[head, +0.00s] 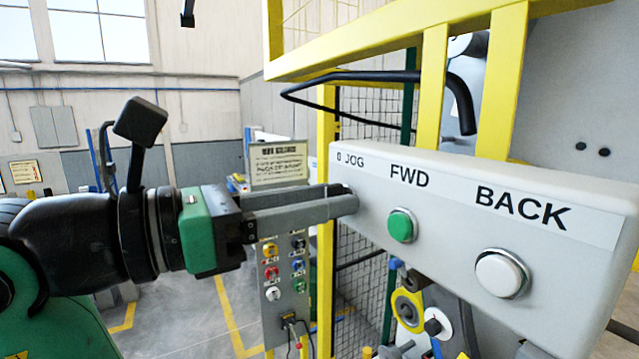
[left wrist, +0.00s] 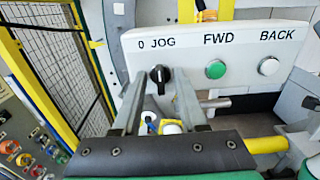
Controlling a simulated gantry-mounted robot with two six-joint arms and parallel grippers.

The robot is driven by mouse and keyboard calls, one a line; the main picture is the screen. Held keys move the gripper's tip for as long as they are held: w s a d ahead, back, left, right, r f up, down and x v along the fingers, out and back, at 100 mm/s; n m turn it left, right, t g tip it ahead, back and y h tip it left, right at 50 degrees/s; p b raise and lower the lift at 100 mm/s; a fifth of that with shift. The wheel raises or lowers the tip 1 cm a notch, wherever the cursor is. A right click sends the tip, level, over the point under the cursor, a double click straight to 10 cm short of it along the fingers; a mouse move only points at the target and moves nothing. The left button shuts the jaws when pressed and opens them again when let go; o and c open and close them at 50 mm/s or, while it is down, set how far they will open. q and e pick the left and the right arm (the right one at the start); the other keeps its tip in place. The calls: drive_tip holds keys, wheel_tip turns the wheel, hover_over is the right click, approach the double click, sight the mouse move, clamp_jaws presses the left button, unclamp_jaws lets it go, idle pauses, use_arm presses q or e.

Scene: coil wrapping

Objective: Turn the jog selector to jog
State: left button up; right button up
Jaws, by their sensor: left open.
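The jog selector (left wrist: 160,76) is a black rotary knob on the white control box (left wrist: 235,70), under the label "0 JOG" in the left wrist view. Its light pointer mark looks roughly upright; I cannot tell which position it is set to. In the head view the knob is hidden behind my left gripper's fingers. My left gripper (head: 350,199) reaches the box's left end from the left. In the left wrist view its fingers (left wrist: 158,95) are apart, one on each side of the knob, with no clear contact. My right gripper is not in view.
A green FWD button (head: 402,225) and a white BACK button (head: 502,273) sit to the right on the same box. Yellow frame posts (head: 326,200) and a mesh fence stand behind. A grey button panel (head: 285,285) stands below my left gripper.

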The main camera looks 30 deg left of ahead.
use_arm(q)
drive_tip(key=shift+w+d, duration=0.1)
clamp_jaws()
drive_tip(key=shift+m, duration=0.3)
drive_tip(key=shift+d+f+m+b, duration=0.1)
drive_tip(key=shift+m+b, duration=0.45)
drive_tip(key=shift+m, duration=3.8)
drive_tip(key=shift+d+f+m+b, duration=0.1)
drive_tip(key=shift+m+b, duration=0.4)
drive_tip(key=shift+m, duration=3.85)
